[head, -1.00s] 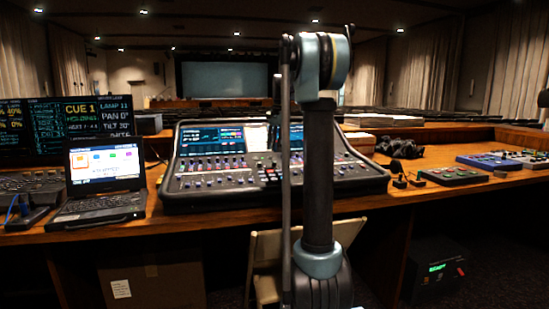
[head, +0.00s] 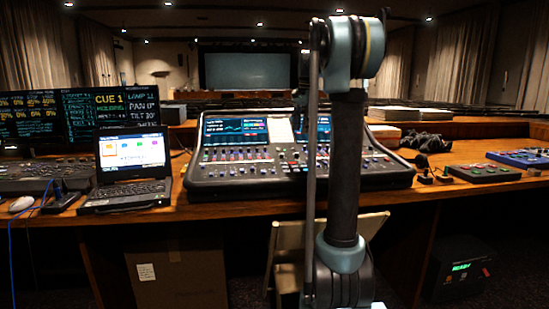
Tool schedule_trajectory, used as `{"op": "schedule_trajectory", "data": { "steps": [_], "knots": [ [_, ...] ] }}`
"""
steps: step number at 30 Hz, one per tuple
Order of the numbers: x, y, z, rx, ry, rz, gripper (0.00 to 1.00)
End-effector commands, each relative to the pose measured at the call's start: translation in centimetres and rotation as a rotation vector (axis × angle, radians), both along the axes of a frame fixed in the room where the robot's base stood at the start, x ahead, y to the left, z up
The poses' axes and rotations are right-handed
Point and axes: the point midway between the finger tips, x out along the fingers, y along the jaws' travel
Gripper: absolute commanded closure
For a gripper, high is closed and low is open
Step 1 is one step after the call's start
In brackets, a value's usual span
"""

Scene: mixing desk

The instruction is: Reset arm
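My arm stands upright in front of the desk, to the right of the middle of the head view, and covers part of the mixing console (head: 250,178). The wooden desk (head: 450,190) runs across the view behind my arm.
An open laptop (head: 135,190) and monitors (head: 95,110) stand on the desk at left. Dark cables or headphones (head: 426,140) and control boxes (head: 482,171) lie at right. A chair (head: 287,250) stands behind my arm, a cardboard box (head: 175,280) under the desk.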

Motion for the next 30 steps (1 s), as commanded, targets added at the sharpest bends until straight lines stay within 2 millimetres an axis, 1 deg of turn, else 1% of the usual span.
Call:
{"op": "schedule_trajectory", "data": {
  "steps": [1, 8, 14, 18, 23, 30],
  "knots": [
    [-1.4, 0.1, -0.3, -0.004, -0.005, 0.021, 0.62],
    [-8.0, 0.6, -2.2, -0.025, -0.036, 0.153, 0.62],
    [-13.7, 0.9, -4.7, -0.048, -0.062, 0.269, 0.62],
    [-17.7, 1.1, -6.9, -0.064, -0.078, 0.351, 0.62],
    [-22.2, 1.2, -9.8, -0.083, -0.098, 0.443, 0.62],
    [-28.7, 1.3, -14.9, -0.115, -0.123, 0.584, 0.62]
  ]
}}
